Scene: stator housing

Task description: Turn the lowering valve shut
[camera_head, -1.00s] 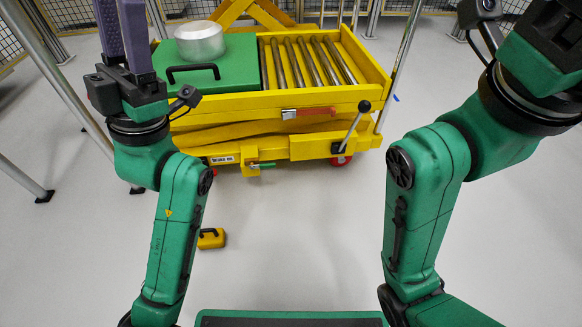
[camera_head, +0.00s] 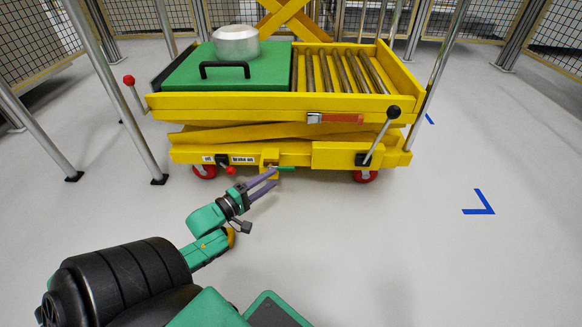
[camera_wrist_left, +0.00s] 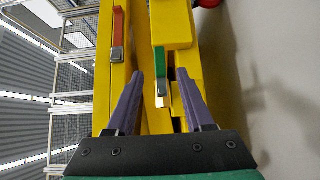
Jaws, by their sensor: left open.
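The lowering valve with its green handle (camera_head: 284,169) sits at the front of the yellow lift cart's lower frame. The handle points right, about level, in the head view. My left gripper (camera_head: 272,178) is open, with its purple fingers reaching toward the valve from the lower left. In the left wrist view, the green handle (camera_wrist_left: 160,58) and its silver metal end lie between and just beyond the open fingertips (camera_wrist_left: 160,76). I see no clear contact; whether the fingers straddle the handle in depth I cannot tell. My right gripper is out of view.
The cart (camera_head: 225,104) carries a green plate, a silver pot (camera_head: 236,42) and rollers. A red-handled latch (camera_head: 335,118) and a black-knobbed lever (camera_head: 381,133) are on its front. A red-tipped brake lever (camera_head: 227,169) is left of the valve. Floor right is clear.

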